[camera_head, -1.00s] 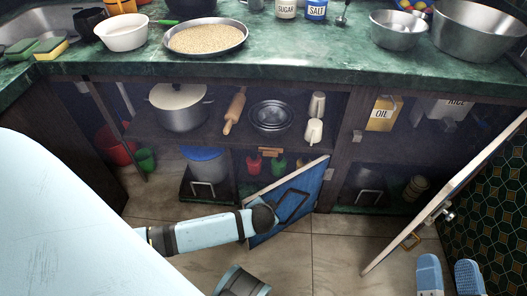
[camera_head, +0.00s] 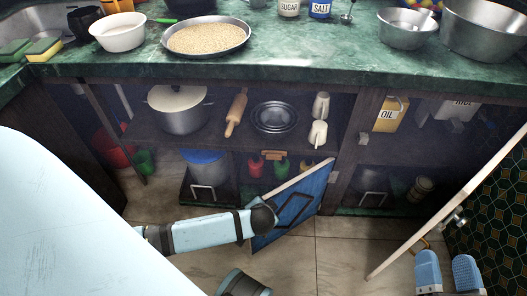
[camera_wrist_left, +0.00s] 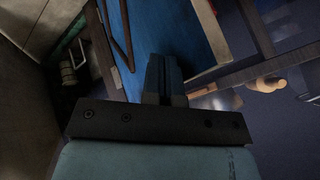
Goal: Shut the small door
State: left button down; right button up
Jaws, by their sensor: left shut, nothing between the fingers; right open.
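The small door is a blue panel (camera_head: 298,204) with a pale edge and a dark bar handle. It stands ajar at the lower middle compartment, swung out over the floor. My left arm reaches in from the left to its free side, and the dark wrist overlaps the panel there. In the left wrist view, my left gripper (camera_wrist_left: 165,70) is shut and empty, close against the blue panel (camera_wrist_left: 165,25) on the handle side. I cannot tell if it touches.
Shelves behind hold a pot (camera_head: 182,115), metal bowls (camera_head: 275,117) and bottles (camera_head: 280,167). Tiled floor (camera_head: 345,250) is clear between the doors.

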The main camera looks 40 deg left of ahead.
pick_arm(q)
jog(key=w+a+m+h+p, duration=0.1)
jog(key=w+a+m+p, duration=0.1)
jog(key=w+a, duration=0.3)
jog(key=w+a+m+t+h+p, duration=0.1)
jog(key=w+a+m+p, duration=0.1)
jog(key=a, duration=0.8)
jog(key=shift+w+a+m+h+p, duration=0.15)
jog(key=shift+w+m+h+p, duration=0.25)
jog(key=shift+w+p, duration=0.75)
pick_arm(e)
jog(key=shift+s+d+f+m+g+h, duration=0.15)
jog(key=shift+d+f+g+h, duration=0.25)
jog(key=shift+d+f+h, duration=0.35)
jog(key=shift+d+f+m+g+h, duration=0.15)
jog(key=shift+d+f+g+h, duration=0.35)
jog(key=shift+f, duration=0.4)
pick_arm(q)
jog(key=shift+w, duration=0.1)
pick_arm(e)
jog(key=shift+h, duration=0.25)
